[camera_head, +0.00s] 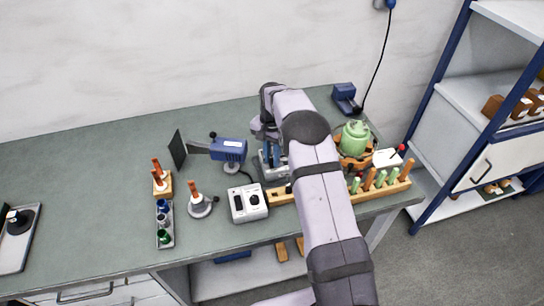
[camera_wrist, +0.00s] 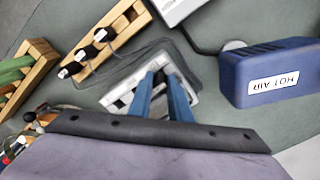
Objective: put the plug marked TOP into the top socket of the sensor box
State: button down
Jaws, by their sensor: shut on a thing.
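My gripper (camera_wrist: 163,80) has its two blue fingers close together over a pale box with dark square openings (camera_wrist: 122,100), which I take for the sensor box. The fingers cover much of it. What they hold, which seems to be a plug, is hidden between the tips, and no TOP mark can be read. I cannot tell whether it touches a socket. Black plugs with white ends (camera_wrist: 72,69) stand in a wooden rack (camera_wrist: 118,28) left of the box. In the head view my gripper (camera_head: 272,160) is partly behind my arm, and the box is mostly hidden.
A blue HOT AIR unit (camera_wrist: 275,75) stands right of the box in the wrist view. A white switch box (camera_head: 248,203) is left of my arm. The bench's left part is mostly clear.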

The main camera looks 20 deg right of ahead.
aim_at(272, 156)
jog(key=shift+f, duration=0.1)
dwell(0.3)
jog(key=c, duration=1.6)
grip_release()
jog(key=shift+o, duration=0.2)
jog(key=shift+w+a, duration=0.1)
jog(key=shift+o, duration=0.5)
jog(key=shift+w+r+p, duration=0.15)
jog(key=shift+r+p, duration=0.25)
jog(key=shift+r, duration=0.5)
jog(key=shift+r+p, duration=0.35)
jog(key=shift+r, duration=0.15)
jog(key=shift+r+p, duration=0.55)
jog(key=shift+r, duration=0.15)
jog(key=shift+s+r+p, duration=0.2)
jog(key=shift+r+p, duration=1.65)
jog(key=shift+r, duration=0.55)
